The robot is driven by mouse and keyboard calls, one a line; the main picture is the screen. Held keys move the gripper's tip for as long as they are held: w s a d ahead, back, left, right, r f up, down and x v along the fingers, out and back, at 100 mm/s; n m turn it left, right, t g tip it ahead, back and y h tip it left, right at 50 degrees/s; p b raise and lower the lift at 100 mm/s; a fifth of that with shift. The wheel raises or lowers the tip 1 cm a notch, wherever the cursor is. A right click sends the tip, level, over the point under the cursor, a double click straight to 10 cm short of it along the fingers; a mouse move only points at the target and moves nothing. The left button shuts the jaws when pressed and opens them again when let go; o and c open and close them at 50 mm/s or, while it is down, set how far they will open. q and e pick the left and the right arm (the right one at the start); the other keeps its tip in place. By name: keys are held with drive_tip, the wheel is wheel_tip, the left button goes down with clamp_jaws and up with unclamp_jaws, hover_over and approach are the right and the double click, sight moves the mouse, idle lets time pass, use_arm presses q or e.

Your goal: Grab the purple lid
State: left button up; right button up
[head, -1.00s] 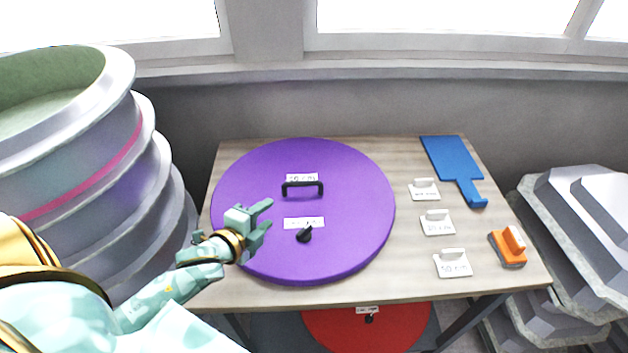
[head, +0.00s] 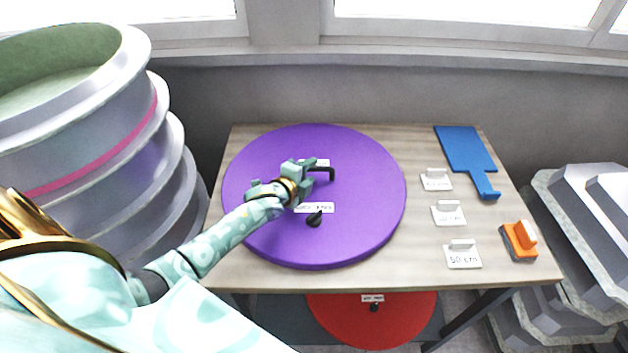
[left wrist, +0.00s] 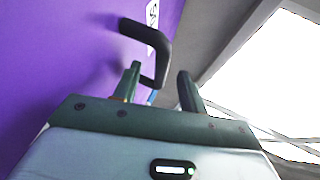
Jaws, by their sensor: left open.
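The purple lid (head: 365,225) is a large flat disc lying on the wooden table. It has a black bar handle (head: 331,173), a black knob (head: 314,219) and two white labels. My left gripper (head: 308,170) is over the lid at the left part of the bar handle and partly hides it. In the left wrist view the open fingers (left wrist: 160,88) point at the black handle (left wrist: 155,50), with its bar reaching down between or just beyond the fingertips. I cannot tell whether they touch. My right gripper is not in view.
The wooden table (head: 400,265) also carries a blue paddle (head: 465,150), several white labelled tools and an orange-handled tool (head: 519,241) at right. A red lid (head: 350,320) lies below the table. Grey moulds (head: 150,150) stack at left; more stand at right.

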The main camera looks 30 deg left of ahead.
use_arm(q)
drive_tip(key=shift+w+f, duration=0.15)
drive_tip(key=shift+w, duration=0.2)
drive_tip(key=shift+s, duration=0.15)
drive_tip(key=c, duration=0.4)
clamp_jaws()
idle(0.5)
